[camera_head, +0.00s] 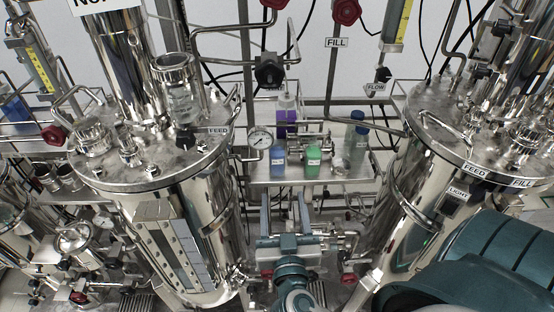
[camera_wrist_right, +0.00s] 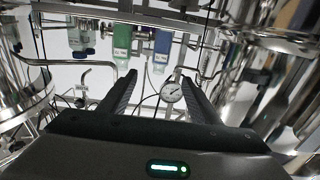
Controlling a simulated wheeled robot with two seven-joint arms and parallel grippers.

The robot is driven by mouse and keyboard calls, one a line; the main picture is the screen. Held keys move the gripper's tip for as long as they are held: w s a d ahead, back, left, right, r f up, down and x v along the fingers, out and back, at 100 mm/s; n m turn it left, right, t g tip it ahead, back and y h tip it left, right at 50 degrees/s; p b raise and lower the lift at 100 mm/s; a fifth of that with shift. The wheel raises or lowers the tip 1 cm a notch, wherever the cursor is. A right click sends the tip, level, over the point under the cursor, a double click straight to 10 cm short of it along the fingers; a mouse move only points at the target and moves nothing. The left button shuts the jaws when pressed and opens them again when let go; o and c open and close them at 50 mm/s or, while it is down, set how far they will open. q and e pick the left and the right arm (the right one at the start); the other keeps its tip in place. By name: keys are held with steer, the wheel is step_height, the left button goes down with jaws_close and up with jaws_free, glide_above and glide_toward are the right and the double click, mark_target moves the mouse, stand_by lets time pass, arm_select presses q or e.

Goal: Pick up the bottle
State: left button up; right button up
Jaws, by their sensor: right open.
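On the small metal shelf (camera_head: 330,178) between the two tanks stand several bottles. There is a purple one (camera_head: 287,118), a short blue one (camera_head: 278,160), a short green one (camera_head: 313,160) and a clear one with a blue cap (camera_head: 356,138). Which one the task means is not shown. My right gripper (camera_head: 285,212) is open and empty in front of and below the shelf, fingers pointing toward it. In the right wrist view, the open fingers (camera_wrist_right: 162,95) appear with bottles hanging upside down beyond, including the green one (camera_wrist_right: 122,40) and the blue one (camera_wrist_right: 163,45). My left gripper is not in view.
Large steel tanks stand left (camera_head: 185,200) and right (camera_head: 410,200) of the shelf. Pipes and red-handled valves surround the gripper. The gap between the tanks is narrow.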

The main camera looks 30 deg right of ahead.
mark_target(277, 159)
steer(key=shift+w, duration=0.1)
steer(key=p+x, duration=0.2)
steer(key=x, duration=0.9)
steer(key=shift+r, duration=0.1)
steer(key=shift+w+d+p, duration=0.25)
steer(key=shift+w+p, duration=0.05)
steer(key=shift+w, duration=0.15)
steer(key=shift+w+d, duration=0.2)
steer(key=shift+w, duration=0.2)
steer(key=p+x, duration=0.1)
steer(key=x, duration=0.2)
steer(key=shift+w+r, duration=0.1)
steer(key=shift+w+d, duration=0.3)
steer(key=shift+w, duration=0.25)
